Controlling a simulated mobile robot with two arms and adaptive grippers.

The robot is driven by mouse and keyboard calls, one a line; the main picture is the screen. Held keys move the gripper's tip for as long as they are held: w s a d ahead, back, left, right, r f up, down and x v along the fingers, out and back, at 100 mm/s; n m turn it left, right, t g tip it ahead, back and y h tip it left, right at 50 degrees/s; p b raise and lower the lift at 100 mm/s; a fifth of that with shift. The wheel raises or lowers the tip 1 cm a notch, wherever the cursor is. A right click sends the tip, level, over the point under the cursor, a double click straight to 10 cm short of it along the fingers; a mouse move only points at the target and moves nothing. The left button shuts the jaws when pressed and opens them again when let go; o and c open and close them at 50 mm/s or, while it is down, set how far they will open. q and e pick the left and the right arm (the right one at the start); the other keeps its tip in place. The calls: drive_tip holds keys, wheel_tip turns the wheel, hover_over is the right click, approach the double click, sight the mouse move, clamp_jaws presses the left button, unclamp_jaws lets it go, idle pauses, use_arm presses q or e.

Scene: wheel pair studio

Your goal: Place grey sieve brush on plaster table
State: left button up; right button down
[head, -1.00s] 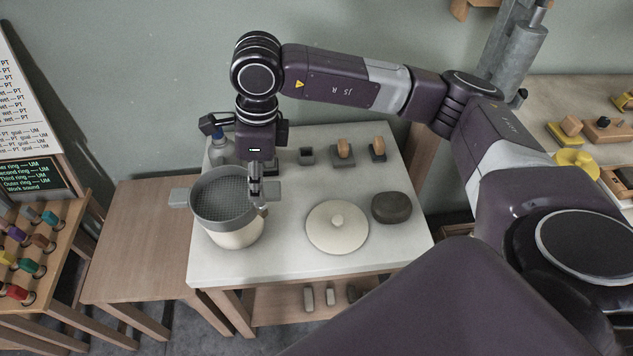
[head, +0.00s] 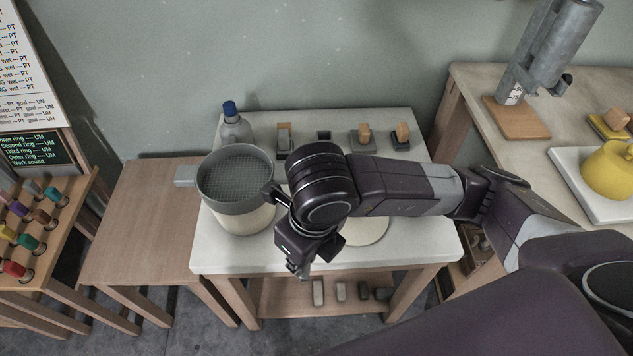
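The plaster table is taken to be the white-topped table (head: 222,258) in the middle. A grey mesh sieve (head: 235,176) sits on a pale pot (head: 245,221) at the table's left. My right gripper (head: 300,266) points down over the table's front part, right of the pot. Its fingers are small and partly hidden by the wrist, so I cannot tell whether it is open or shut. My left gripper is not in view.
Behind stand a blue-capped bottle (head: 232,124), an empty dark holder (head: 323,135) and two wood-topped tools (head: 364,134) (head: 402,135). My arm covers most of a cream round lid (head: 371,232). A bare wooden table (head: 145,225) adjoins left. Small grey blocks (head: 318,292) lie on the lower shelf.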

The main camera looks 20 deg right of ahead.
drive_tip(key=w+d+f+p, duration=0.1)
drive_tip(key=w+d+p, duration=0.1)
drive_tip(key=w, duration=0.5)
drive_tip(key=w+d+f+p, duration=0.2)
drive_tip(key=w, duration=0.6)
drive_tip(key=shift+w+d+f+p, duration=0.25)
drive_tip(key=shift+w+d+p, duration=0.05)
drive_tip(key=shift+f, duration=0.2)
drive_tip(key=c, duration=1.8)
unclamp_jaws()
drive_tip(key=shift+r, duration=0.1)
drive_tip(key=shift+r, duration=0.1)
